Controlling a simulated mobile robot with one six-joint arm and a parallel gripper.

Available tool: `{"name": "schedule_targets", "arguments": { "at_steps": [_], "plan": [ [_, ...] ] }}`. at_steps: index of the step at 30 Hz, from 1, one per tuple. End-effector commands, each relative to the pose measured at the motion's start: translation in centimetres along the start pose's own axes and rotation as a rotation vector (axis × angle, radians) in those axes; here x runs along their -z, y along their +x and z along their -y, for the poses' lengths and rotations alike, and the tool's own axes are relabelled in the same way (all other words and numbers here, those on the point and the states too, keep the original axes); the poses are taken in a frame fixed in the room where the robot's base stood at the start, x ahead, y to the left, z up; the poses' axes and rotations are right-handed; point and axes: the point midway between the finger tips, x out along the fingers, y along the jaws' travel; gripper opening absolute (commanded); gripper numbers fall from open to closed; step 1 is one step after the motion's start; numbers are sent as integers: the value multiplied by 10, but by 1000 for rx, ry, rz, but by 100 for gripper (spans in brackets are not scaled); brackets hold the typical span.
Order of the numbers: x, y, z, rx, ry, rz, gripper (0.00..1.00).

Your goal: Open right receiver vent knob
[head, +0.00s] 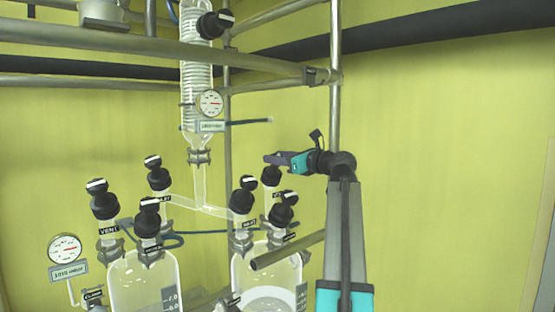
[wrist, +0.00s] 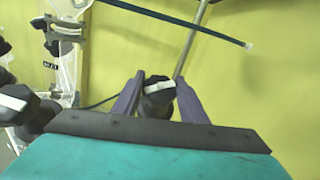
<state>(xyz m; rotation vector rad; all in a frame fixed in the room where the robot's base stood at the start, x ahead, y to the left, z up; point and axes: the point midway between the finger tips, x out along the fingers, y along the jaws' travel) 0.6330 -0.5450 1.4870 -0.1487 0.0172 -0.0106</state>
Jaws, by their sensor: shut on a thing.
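The right receiver (head: 240,272) is a glass vessel at the lower middle of the head view, with several black knobs on its necks. Its rear knob (head: 271,176) has a partly hidden label starting with V, seemingly the vent knob. My gripper (head: 270,159) is at the top of this knob, coming from the right. In the wrist view, my gripper's purple fingers (wrist: 152,95) are on either side of a black knob (wrist: 157,106) with a white stripe, shut on it. The stripe lies nearly crosswise between the fingers. The knob's lower part is hidden by the gripper body.
Other black knobs (head: 247,184) stand close by on the right receiver. The left receiver (head: 140,285) has its own VENT knob (head: 103,198). A glass column (head: 197,75) with a gauge (head: 210,103) hangs above. Metal pipes (head: 335,80) frame the space; the right wall side is clear.

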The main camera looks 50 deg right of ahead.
Motion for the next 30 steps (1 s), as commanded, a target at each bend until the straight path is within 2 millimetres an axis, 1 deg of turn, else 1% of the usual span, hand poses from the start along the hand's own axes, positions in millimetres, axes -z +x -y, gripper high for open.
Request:
{"name": "schedule_targets", "arguments": {
  "at_steps": [1,12,25,26,28,30],
  "plan": [
    [-1,1,3,-23,-11,0,16],
    [-2,1,2,-189,-108,1,16],
    [0,0,-1,-217,-125,3,16],
    [0,0,-1,-217,-125,3,44],
    [0,0,-1,-217,-125,3,55],
    [0,0,-1,-217,-125,2,57]
  ]
}}
